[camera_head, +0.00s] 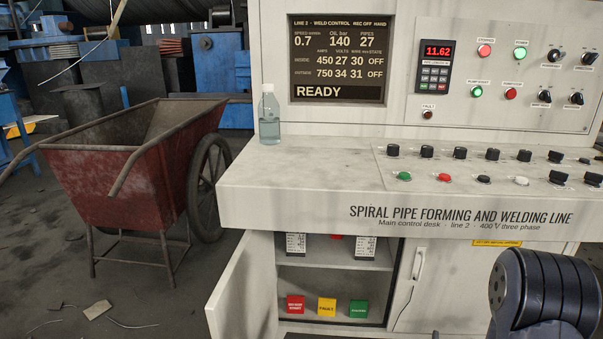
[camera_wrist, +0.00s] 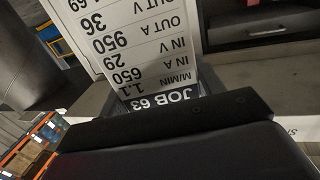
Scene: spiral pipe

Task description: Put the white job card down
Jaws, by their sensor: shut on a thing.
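The white job card (camera_wrist: 135,50) fills the upper middle of the wrist view. It carries printed black figures and a dark band reading "JOB 63", all upside down in that view. My gripper (camera_wrist: 168,118) shows as a dark bar and body at the bottom, shut on the card at its dark-banded end. In the head view my gripper and this card are out of sight; only a dark part of my arm shows at bottom right. What lies directly under the card is hidden.
The control desk (camera_head: 300,180) has a clear ledge at left, with a bottle (camera_head: 269,118) at its back and knobs and buttons at right. Below, an open cabinet (camera_head: 335,275) holds black-and-white cards and red, yellow and green blocks. A red cart (camera_head: 130,185) stands at left.

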